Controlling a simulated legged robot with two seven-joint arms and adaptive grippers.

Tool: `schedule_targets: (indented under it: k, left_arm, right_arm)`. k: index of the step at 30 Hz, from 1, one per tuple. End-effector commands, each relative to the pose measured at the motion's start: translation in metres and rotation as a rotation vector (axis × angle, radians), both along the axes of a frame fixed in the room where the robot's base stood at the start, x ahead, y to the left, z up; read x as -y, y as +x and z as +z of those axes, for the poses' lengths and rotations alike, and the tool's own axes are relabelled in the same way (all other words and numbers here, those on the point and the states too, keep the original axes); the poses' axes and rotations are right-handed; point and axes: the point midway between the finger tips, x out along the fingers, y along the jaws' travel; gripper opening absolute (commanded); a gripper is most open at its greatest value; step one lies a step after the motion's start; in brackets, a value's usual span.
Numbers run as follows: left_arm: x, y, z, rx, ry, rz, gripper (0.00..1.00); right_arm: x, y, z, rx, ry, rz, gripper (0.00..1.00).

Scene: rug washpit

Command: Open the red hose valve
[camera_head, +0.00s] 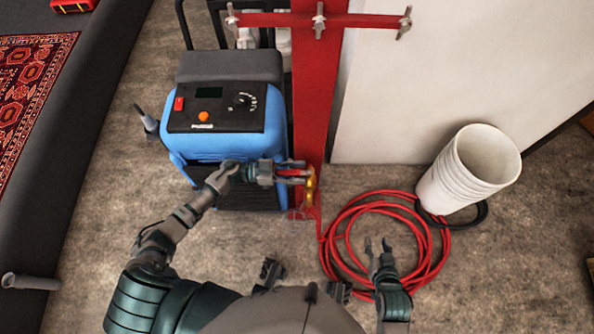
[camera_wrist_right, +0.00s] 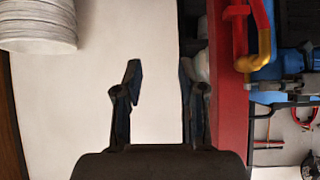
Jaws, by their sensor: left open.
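The valve has a brass body (camera_head: 310,188) low on the red post, with a red handle (camera_head: 290,173) pointing left from it. In the right wrist view, the brass pipe (camera_wrist_right: 263,48) and a red handle (camera_wrist_right: 238,22) show at the upper right. My left gripper (camera_head: 297,172) is open at the valve, with its fingers on either side of the red handle. I cannot tell whether they touch it. My right gripper (camera_head: 377,243) is open and empty above the coiled hose. Its parted fingers also show in the right wrist view (camera_wrist_right: 160,85).
A red post (camera_head: 318,95) with a crossbar stands behind the valve. A blue machine (camera_head: 228,145) is close on the left. A red hose coil (camera_head: 350,215) lies on the floor, beside stacked white buckets (camera_head: 465,172). A white panel (camera_head: 440,90) stands behind. The floor at lower right is free.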

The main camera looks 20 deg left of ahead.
Motion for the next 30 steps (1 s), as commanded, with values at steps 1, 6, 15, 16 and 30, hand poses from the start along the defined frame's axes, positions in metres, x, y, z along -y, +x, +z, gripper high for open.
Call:
schedule_targets:
  k: [1, 6, 15, 16, 30]
  left_arm:
    - [-0.001, 0.0, 0.0, -0.001, 0.0, 0.001, 0.43]
    - [-0.002, 0.0, -0.001, -0.002, -0.002, 0.001, 0.0]
    - [-0.003, 0.0, -0.001, -0.001, 0.002, 0.006, 0.0]
    - [-0.003, 0.0, -0.001, -0.001, 0.002, 0.008, 0.0]
    - [0.002, -0.004, 0.003, -0.001, 0.003, 0.14, 0.0]
  right_arm:
    - [0.0, 0.0, 0.0, 0.0, -0.001, 0.0, 0.4]
    - [0.002, 0.0, 0.0, -0.001, -0.006, 0.002, 0.4]
    - [0.002, 0.0, 0.0, -0.004, -0.008, 0.002, 0.4]
    - [0.002, -0.001, 0.0, -0.008, -0.009, 0.002, 0.4]
    - [0.034, -0.092, -0.025, -0.507, -0.129, -0.024, 0.4]
